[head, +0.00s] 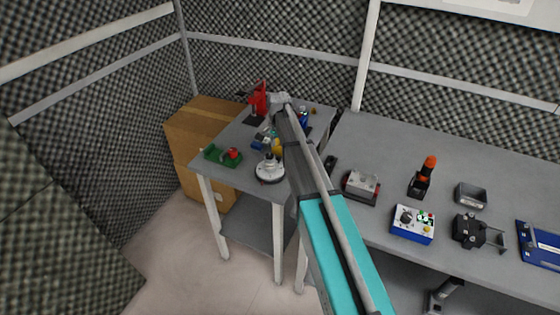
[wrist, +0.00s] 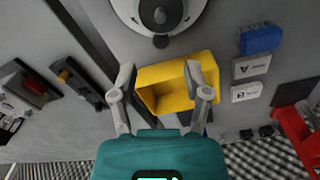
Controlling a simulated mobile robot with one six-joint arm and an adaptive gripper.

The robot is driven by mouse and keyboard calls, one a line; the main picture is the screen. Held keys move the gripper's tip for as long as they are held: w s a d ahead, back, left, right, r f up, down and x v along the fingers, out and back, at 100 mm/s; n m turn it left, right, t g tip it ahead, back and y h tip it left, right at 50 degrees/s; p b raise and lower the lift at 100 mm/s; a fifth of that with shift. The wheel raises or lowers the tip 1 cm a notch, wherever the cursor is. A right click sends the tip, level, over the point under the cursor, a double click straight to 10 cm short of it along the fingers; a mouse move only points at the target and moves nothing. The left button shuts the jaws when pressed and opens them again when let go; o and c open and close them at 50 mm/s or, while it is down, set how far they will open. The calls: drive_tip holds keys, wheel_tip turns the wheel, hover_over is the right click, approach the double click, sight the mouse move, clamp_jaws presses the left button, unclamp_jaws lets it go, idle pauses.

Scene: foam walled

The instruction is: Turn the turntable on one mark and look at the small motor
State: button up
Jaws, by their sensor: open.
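The turntable (head: 270,172) is a pale round disc near the front edge of the left table in the head view. In the wrist view the turntable (wrist: 182,28) is cut off by the top edge, with a grey round part at its middle and a dark knob on its near rim. I cannot tell whether that round part is the small motor. My gripper (wrist: 160,73) is open and points down, its fingers apart over a yellow bin (wrist: 148,73), short of the turntable. I cannot tell whether the fingers touch the bin. The head view does not show my fingers clearly.
Blue and white small boxes (wrist: 260,39) lie right of the bin in the wrist view. A green tray (head: 221,158) and a red press (head: 261,98) share the left table. The right bench holds a blue control box (head: 413,225) and a dark vise (head: 470,231). Foam walls stand close behind.

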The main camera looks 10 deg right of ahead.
sight(279, 158)
drive_tip(key=shift+f+b, duration=2.45)
drive_tip(key=shift+f, duration=0.35)
